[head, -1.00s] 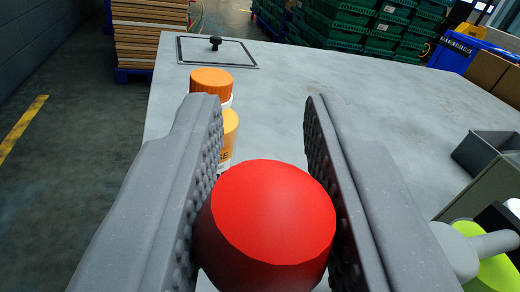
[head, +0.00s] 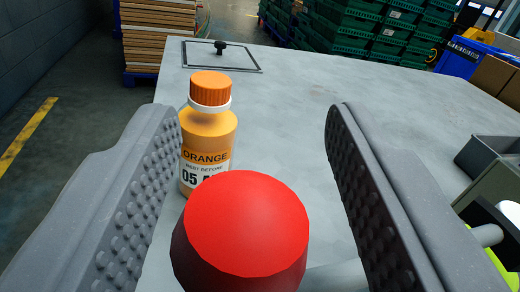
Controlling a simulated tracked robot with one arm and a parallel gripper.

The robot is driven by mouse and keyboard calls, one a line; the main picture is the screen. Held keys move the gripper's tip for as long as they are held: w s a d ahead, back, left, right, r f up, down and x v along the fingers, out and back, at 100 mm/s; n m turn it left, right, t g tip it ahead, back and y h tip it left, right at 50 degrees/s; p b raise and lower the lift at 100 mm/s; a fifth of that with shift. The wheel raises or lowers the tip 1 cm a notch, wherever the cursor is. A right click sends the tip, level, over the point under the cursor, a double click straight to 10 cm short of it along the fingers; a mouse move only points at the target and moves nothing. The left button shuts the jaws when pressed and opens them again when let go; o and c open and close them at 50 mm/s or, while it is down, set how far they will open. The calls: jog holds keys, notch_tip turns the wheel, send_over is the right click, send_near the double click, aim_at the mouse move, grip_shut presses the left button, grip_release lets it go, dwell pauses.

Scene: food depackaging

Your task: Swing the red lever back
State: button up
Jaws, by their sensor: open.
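The red lever's round knob (head: 245,225) is at the bottom centre of the head view, between the two fingers of my gripper (head: 255,185). The gripper is open, with a gap on each side of the knob, wider on the right. The knob hides most of the lever's arm; a pale grey part shows at its lower right. An orange juice bottle (head: 207,140) with an orange cap stands upright just beyond the knob, and its lower right part is hidden by it.
The grey table (head: 300,110) is clear behind the bottle. A framed hatch with a black knob (head: 220,50) lies at its far left. A grey bin (head: 487,155) and a machine with a lime-green part (head: 487,220) stand at the right. Green crates (head: 370,30) are beyond the table.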

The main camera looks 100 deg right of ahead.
jog(key=shift+w+a, duration=0.1)
jog(key=shift+a, duration=0.55)
jog(key=a+b, duration=0.2)
jog(key=a, duration=1)
jog(key=shift+s+a, duration=0.25)
jog(key=shift+s, duration=0.05)
jog(key=shift+f, duration=0.1)
